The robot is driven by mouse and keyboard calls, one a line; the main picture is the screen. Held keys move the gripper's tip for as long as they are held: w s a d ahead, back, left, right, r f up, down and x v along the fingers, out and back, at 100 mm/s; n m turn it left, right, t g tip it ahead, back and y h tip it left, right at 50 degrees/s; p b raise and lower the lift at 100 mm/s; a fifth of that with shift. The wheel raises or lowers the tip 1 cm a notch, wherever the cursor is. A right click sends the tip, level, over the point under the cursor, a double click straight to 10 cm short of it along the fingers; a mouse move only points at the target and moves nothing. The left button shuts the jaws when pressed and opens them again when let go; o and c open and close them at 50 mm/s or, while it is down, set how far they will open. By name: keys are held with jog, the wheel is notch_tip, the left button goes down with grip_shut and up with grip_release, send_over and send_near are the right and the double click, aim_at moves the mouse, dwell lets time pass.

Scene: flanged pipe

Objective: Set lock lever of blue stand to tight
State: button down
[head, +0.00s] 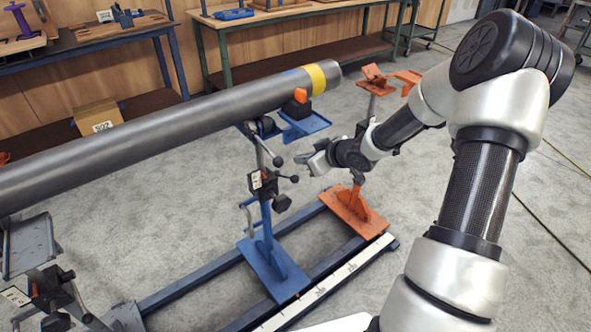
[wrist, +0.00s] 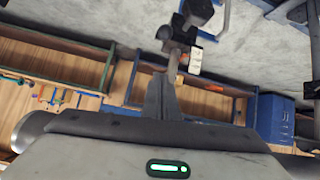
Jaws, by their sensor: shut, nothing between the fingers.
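The blue stand (head: 266,215) stands on a blue base plate under the pipe, near the middle of the head view. Its dark clamp block with a white label (head: 257,181) sits partway up the post. Levers with black ball knobs (head: 294,178) stick out beside the block; I cannot tell for certain which is the lock lever or how it is set. My gripper (head: 308,159) is shut and empty, just right of these knobs. In the wrist view my shut fingers (wrist: 160,97) point toward a dark knob (wrist: 198,12) and a white label (wrist: 196,56).
An orange stand (head: 357,208) is close to the right, and a grey stand (head: 30,250) is at left. Blue floor rails (head: 190,282) run below. Benches (head: 290,18) line the wall.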

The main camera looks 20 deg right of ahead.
aim_at(294, 176)
jog(key=w+f+b, duration=0.1)
jog(key=f, duration=0.1)
jog(key=w+a+f+b, duration=0.1)
jog(key=w+f+b, duration=0.1)
jog(key=f, duration=0.1)
jog(key=w+a+f+b, duration=0.1)
jog(key=w+f+b, duration=0.1)
jog(key=shift+f, duration=0.4)
jog(key=shift+s+d+f+b, duration=0.15)
jog(key=shift+s+d+b, duration=0.05)
jog(key=shift+s+b, duration=0.15)
